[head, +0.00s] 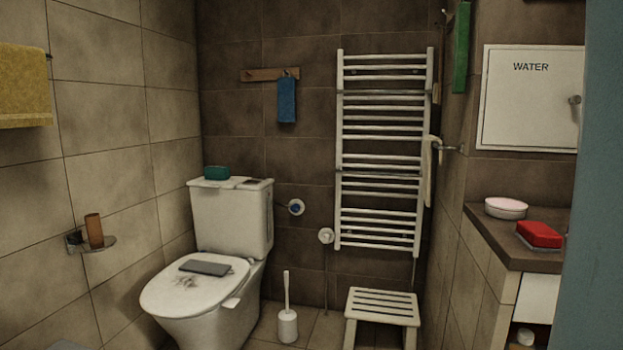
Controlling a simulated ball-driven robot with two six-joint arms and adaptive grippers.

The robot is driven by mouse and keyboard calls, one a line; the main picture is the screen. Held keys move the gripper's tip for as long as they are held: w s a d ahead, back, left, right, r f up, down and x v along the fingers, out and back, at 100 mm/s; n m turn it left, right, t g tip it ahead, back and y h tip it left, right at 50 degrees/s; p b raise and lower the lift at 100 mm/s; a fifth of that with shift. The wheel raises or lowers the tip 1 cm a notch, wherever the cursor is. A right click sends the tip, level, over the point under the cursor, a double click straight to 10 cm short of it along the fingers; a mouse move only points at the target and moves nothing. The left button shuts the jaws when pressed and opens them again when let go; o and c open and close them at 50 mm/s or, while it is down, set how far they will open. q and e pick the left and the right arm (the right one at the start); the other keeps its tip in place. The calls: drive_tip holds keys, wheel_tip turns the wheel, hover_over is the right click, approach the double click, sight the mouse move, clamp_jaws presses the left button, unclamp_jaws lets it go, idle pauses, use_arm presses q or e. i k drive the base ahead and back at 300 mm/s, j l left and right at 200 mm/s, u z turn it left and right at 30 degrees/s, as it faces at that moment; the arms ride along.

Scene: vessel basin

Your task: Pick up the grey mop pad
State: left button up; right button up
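A flat, dark grey rectangular pad (205,267), which looks like the grey mop pad, lies on the closed lid of the white toilet (163,300). A dark smudge marks the lid just in front of it. Nothing covers the pad. Neither of my grippers shows in the head view.
A green block (216,172) sits on the cistern (232,218). A toilet brush (287,318) and a white stool (382,312) stand right of the toilet. A holder with a brown cup (94,230) juts from the left wall. A counter (490,240) is at right.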

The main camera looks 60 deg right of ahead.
sight(213, 270)
drive_tip(key=z, duration=1.45)
